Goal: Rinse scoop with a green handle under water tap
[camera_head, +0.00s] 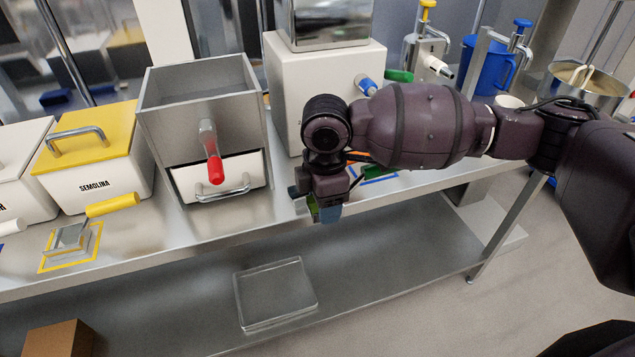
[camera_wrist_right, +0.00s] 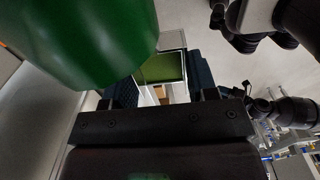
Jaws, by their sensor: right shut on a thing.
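My right gripper (camera_head: 325,205) points down at the front edge of the steel table. It is shut on a green thing, which I take to be the handle of the scoop. A large green rounded shape (camera_wrist_right: 90,35) fills the top left of the right wrist view, close to the camera. I cannot tell what it belongs to. No water tap can be made out. My left gripper is not in view.
The steel table (camera_head: 225,222) carries a metal bin (camera_head: 195,100) with a red-handled tool, a yellow-lidded semolina box (camera_head: 92,145) and a yellow-handled scoop (camera_head: 112,205). A white machine (camera_head: 300,80) stands behind my arm. A clear tray (camera_head: 275,295) is on the lower shelf.

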